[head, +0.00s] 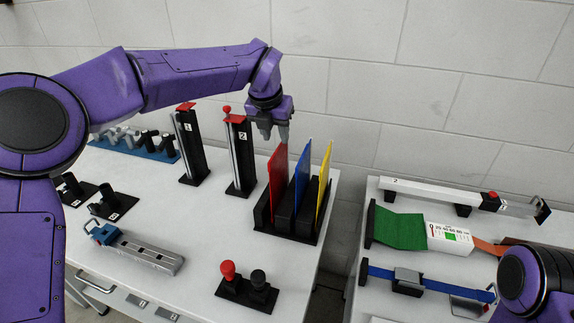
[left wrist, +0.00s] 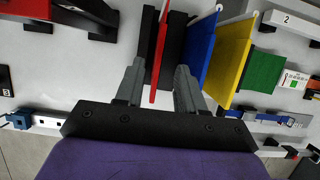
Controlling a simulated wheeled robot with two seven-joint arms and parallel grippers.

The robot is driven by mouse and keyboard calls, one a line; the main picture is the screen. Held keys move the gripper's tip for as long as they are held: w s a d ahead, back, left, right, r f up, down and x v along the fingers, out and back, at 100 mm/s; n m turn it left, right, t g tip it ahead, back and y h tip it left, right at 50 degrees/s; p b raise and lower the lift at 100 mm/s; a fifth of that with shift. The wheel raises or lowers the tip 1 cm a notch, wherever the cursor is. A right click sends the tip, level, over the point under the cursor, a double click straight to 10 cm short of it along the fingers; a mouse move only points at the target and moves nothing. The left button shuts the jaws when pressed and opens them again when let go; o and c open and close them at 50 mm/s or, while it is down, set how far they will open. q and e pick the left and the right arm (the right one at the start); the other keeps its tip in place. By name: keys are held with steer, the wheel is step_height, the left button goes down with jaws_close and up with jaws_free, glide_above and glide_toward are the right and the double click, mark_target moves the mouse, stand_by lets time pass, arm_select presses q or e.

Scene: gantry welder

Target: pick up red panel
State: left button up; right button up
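The red panel (head: 278,178) stands upright in the leftmost slot of a black rack (head: 312,238), left of a blue panel (head: 302,178) and a yellow panel (head: 324,180). My left gripper (head: 275,134) is just above the red panel's top edge, pointing down. In the left wrist view, its two grey fingers are apart, and the red panel (left wrist: 160,55) shows between them. I see no contact with either finger. The blue panel (left wrist: 198,50) lies just beyond the right finger in that view. My right gripper is out of view.
Two black posts with red tops (head: 190,148) (head: 242,155) stand left of the rack. A red and black knob base (head: 247,290) lies in front of it. A gap separates this table from the right table with a green strip (head: 400,229). A wall stands behind.

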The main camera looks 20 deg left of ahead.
mark_target(279, 146)
arm_select(q)
steer(key=p+x, duration=0.1)
steer(key=x, duration=0.2)
steer(key=shift+s, duration=0.1)
steer(key=shift+s+f, duration=0.2)
steer(key=shift+w+f+p, duration=0.15)
steer(key=shift+f+p, duration=0.2)
steer(key=shift+f, duration=0.05)
steer(key=p+x, duration=0.1)
steer(key=x, duration=0.1)
steer(key=w+p+x, duration=0.1)
steer(key=x, duration=0.2)
steer(key=shift+w, duration=0.1)
steer(key=shift+f, duration=0.15)
steer(key=shift+s, duration=0.25)
steer(key=shift+w, duration=0.1)
jaws_close()
